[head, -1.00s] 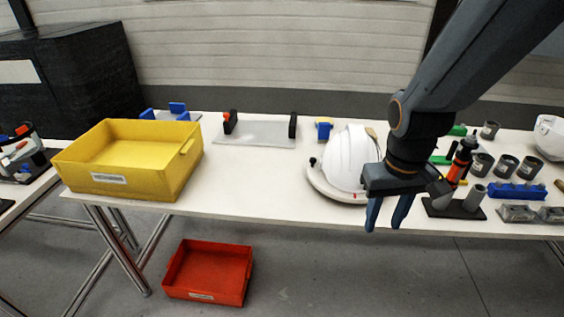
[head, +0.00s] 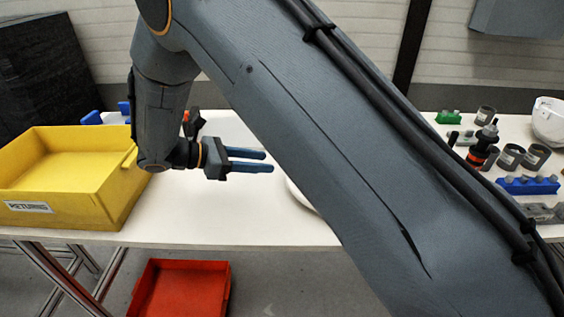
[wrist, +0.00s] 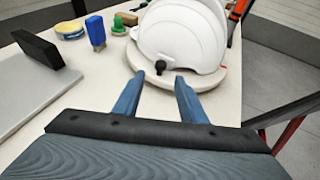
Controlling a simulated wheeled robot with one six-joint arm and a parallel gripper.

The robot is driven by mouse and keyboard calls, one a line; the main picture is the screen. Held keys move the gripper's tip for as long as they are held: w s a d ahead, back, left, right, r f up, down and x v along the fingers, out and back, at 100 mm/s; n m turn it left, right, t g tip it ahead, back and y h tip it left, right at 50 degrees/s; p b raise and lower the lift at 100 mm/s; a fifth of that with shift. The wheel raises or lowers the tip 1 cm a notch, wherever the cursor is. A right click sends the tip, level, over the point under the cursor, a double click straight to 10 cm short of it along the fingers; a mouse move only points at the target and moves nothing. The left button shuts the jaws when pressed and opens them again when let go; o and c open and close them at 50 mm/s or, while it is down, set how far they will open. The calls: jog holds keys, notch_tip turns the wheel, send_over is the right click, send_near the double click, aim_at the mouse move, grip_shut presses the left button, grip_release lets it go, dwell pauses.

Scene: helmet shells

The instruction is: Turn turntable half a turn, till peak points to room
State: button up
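The white helmet shell (wrist: 183,32) sits on the round pale turntable (wrist: 215,84) in the wrist view. Which way its peak points I cannot tell for sure. A small black knob (wrist: 160,66) stands on the turntable's near edge. My gripper (wrist: 158,80) is open and empty, its two blue fingers apart and pointing toward the knob, which shows just beyond and between the tips. In the head view my gripper (head: 269,161) is left of the turntable, whose left edge (head: 299,197) just shows; my arm hides the helmet there.
A yellow bin (head: 65,205) stands at the table's left, and a red bin (head: 180,290) below. A grey plate with a black upright block (wrist: 38,50) lies left of my gripper. Blue holder (head: 527,186) and grey cups (head: 535,157) stand at the right. The front table strip is clear.

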jog(key=p+x, duration=0.1)
jog(key=x, duration=0.6)
jog(key=shift+d+p, duration=0.2)
jog(key=shift+p, duration=0.15)
grip_shut()
